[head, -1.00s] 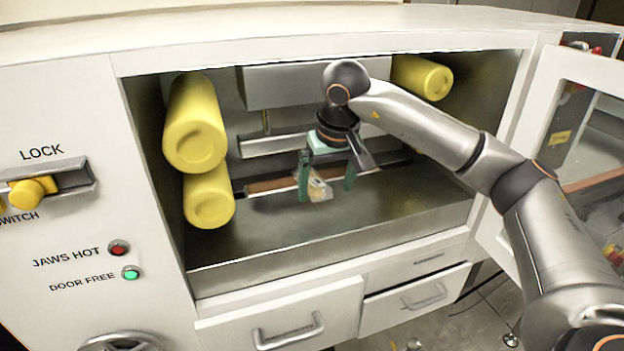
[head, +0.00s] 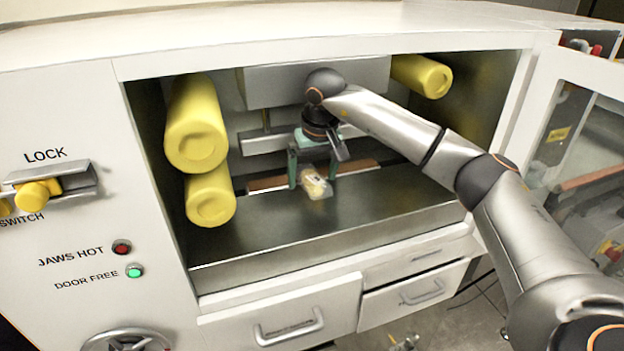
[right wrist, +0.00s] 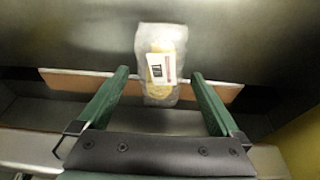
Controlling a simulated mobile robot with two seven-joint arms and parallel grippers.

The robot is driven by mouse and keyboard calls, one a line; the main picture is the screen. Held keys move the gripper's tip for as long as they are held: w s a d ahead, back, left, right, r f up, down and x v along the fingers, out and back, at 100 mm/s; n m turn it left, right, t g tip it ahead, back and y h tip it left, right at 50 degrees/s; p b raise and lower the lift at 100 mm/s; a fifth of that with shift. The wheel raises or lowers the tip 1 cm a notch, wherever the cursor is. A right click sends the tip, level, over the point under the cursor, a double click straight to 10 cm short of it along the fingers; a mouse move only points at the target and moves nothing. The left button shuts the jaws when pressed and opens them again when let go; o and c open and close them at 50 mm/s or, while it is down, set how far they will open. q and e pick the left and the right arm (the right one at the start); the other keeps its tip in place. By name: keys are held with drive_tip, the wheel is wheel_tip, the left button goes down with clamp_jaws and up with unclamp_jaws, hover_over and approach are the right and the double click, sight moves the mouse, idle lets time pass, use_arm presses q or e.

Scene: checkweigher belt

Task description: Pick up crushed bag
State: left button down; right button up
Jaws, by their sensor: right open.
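The crushed bag (head: 316,185) is a small clear bag with yellowish contents and a printed label. It lies on the dark metal floor of the machine's open bay, near the brown strip at the back. It also shows in the right wrist view (right wrist: 160,68), ahead of and between the finger lines. My right gripper (head: 312,184) is open, with green fingers reaching down at the bag; in the right wrist view its fingers (right wrist: 158,78) stand apart on either side of the bag's near end. Contact cannot be told. My left gripper is out of view.
Yellow rollers (head: 197,125) stand at the bay's left side, with another roller (head: 421,76) at the back right. A grey housing (head: 285,88) hangs behind my gripper. The open door (head: 532,125) is at the right. The bay floor's front (head: 350,220) is clear.

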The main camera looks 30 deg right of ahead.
drive_tip(key=c, duration=1.4)
